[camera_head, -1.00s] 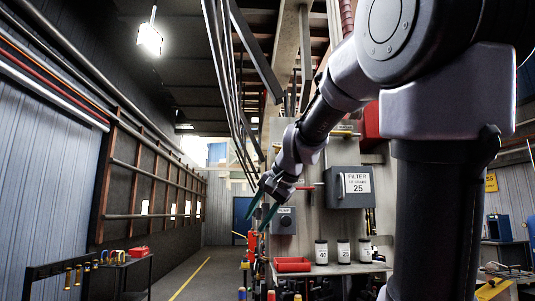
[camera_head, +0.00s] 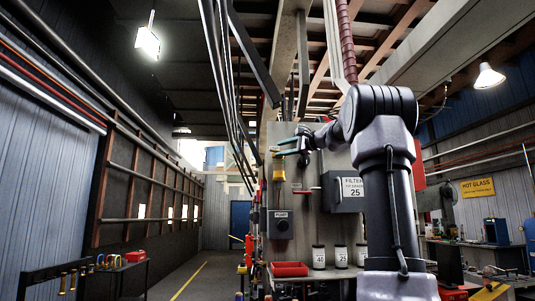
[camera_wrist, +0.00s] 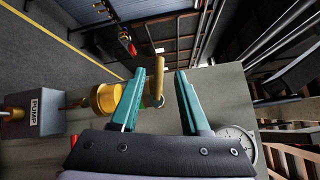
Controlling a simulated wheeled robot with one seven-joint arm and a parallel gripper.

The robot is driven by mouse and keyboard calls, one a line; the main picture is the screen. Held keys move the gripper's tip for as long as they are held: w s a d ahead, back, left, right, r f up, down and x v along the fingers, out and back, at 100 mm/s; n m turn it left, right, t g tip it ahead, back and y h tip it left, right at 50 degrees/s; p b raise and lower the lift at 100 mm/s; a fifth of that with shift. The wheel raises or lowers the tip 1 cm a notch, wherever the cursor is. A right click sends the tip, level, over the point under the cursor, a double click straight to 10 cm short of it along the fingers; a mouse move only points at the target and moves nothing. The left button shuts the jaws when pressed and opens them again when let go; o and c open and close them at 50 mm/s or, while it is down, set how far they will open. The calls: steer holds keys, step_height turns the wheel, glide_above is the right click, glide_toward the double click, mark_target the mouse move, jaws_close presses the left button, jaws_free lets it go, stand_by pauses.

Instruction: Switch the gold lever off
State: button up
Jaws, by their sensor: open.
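The gold lever (camera_wrist: 159,70) shows in the wrist view as a slim gold-tan rod, seen between my fingertips and apart from both. A dark round fitting (camera_wrist: 153,101) sits at its near end. My gripper (camera_wrist: 160,74) is open, its two teal fingers on either side of the rod in the picture. I cannot tell whether the rod is within the depth of the fingers. In the head view my gripper (camera_head: 287,146) is high at the left part of the grey panel, pointing left. The lever is too small there to read its setting.
A thick gold cylinder (camera_wrist: 106,98) stands close left of the left finger in the wrist view. A grey PUMP box (camera_head: 281,224) is lower on the panel (camera_head: 310,222). Jars and a red tray (camera_head: 289,269) stand below.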

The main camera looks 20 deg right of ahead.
steer(key=x, duration=0.8)
steer(key=shift+c, duration=0.3)
jaws_close()
